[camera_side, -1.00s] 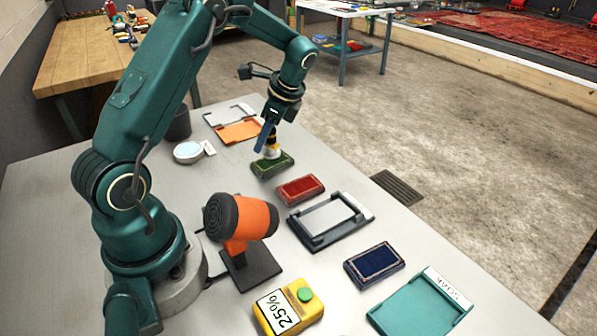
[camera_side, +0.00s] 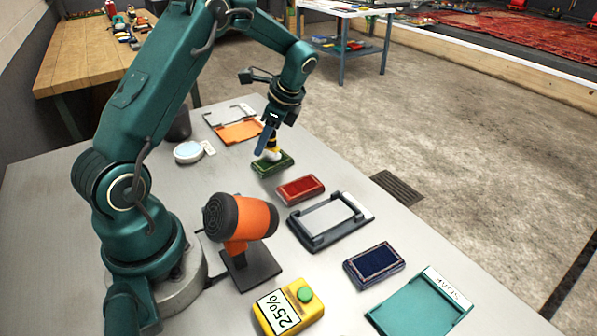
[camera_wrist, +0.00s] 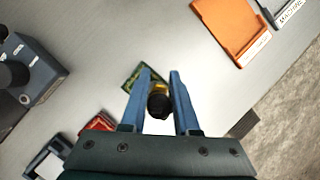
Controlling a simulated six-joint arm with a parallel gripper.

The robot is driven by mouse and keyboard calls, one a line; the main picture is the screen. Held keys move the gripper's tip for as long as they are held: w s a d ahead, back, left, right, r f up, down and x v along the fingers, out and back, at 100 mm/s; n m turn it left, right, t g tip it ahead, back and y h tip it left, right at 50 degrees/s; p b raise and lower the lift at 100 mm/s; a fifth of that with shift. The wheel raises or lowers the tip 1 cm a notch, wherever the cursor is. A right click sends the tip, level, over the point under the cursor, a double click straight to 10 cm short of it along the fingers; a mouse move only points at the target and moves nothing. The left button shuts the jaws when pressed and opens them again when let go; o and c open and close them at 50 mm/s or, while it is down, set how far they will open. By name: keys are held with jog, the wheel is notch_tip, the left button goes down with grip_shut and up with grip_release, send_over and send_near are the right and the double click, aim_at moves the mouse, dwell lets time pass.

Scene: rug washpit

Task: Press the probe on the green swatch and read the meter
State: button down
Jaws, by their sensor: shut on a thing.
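The green swatch (camera_side: 284,165) lies on the grey table, and part of it shows in the wrist view (camera_wrist: 134,77). My gripper (camera_side: 266,142) is shut on the probe (camera_side: 271,150), which has a black and yellow body and a pale lower end. In the wrist view, the probe (camera_wrist: 159,104) sits between my blue fingers. Its lower end is over the swatch and appears to touch it; the side view shows the probe slightly tilted. How hard it presses cannot be told. The yellow meter (camera_side: 296,313) at the front has a green button and reads 25%.
A red swatch (camera_side: 300,190), a dark tray (camera_side: 316,240), a blue swatch (camera_side: 374,265) and a teal tray (camera_side: 402,312) run toward the front. An orange-and-black blower (camera_side: 245,218) stands near my base. An orange tray (camera_side: 240,132) and a round white dish (camera_side: 188,152) lie behind.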

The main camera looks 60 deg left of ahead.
jog(key=shift+f, duration=0.6)
dwell(1.1)
notch_tip(320, 180, up, 7)
dwell(0.9)
dwell(0.7)
